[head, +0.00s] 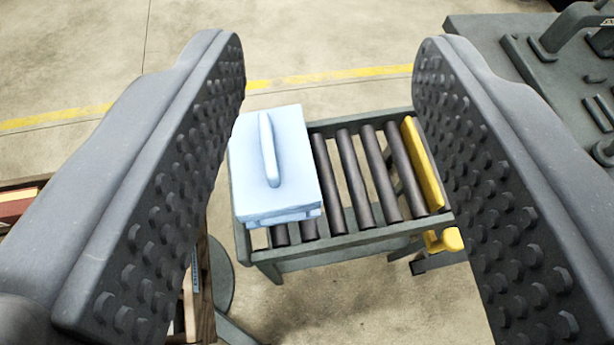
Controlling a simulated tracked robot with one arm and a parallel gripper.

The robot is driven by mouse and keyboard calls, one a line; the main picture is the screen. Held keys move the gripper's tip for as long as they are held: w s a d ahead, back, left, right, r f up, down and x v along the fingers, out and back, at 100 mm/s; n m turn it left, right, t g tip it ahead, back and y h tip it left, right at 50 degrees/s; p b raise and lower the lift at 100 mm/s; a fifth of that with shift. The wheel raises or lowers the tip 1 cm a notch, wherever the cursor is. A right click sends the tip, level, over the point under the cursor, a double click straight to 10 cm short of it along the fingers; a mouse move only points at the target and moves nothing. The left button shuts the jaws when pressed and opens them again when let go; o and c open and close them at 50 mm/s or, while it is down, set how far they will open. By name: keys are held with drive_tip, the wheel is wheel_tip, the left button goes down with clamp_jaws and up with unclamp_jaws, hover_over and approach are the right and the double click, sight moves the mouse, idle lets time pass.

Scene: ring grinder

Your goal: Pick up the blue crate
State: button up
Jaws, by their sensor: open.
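The blue crate (295,185) is a pale blue box with a flat lid and a raised bar handle (268,150) on top. It sits upright on the left part of a roller stand (350,240) with dark rollers. My gripper (335,80) is open, with one large studded finger at each side of the view. The crate shows between the fingers, closer to the left one, and nothing is held. The left finger covers some of the ground left of the crate. How far the fingers are above the crate is hard to tell.
A yellow bar (423,165) lies along the right end of the rollers, with a yellow part (444,241) below. A dark machine table (520,35) stands at the upper right. A wooden box (206,290) with items is at the lower left. Open concrete floor lies behind.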

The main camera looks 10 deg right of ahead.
drive_tip(key=w+f+g, duration=0.1)
drive_tip(key=w+f, duration=0.4)
drive_tip(key=f, duration=0.7)
drive_tip(key=n+g+y+p, duration=0.1)
drive_tip(key=n+y, duration=0.1)
drive_tip(key=y, duration=0.1)
approach(269, 153)
drive_tip(key=x, duration=0.6)
drive_tip(key=shift+w+a, duration=0.2)
drive_tip(key=shift+w, duration=0.25)
drive_tip(key=b+x, duration=0.1)
drive_tip(key=x, duration=0.3)
drive_tip(key=shift+s+d+f, duration=0.1)
drive_tip(key=shift+d+f, duration=0.05)
drive_tip(key=shift+f, duration=0.05)
drive_tip(key=shift+w+f, duration=0.1)
drive_tip(key=shift+w, duration=0.4)
clamp_jaws()
drive_tip(key=shift+f, duration=0.15)
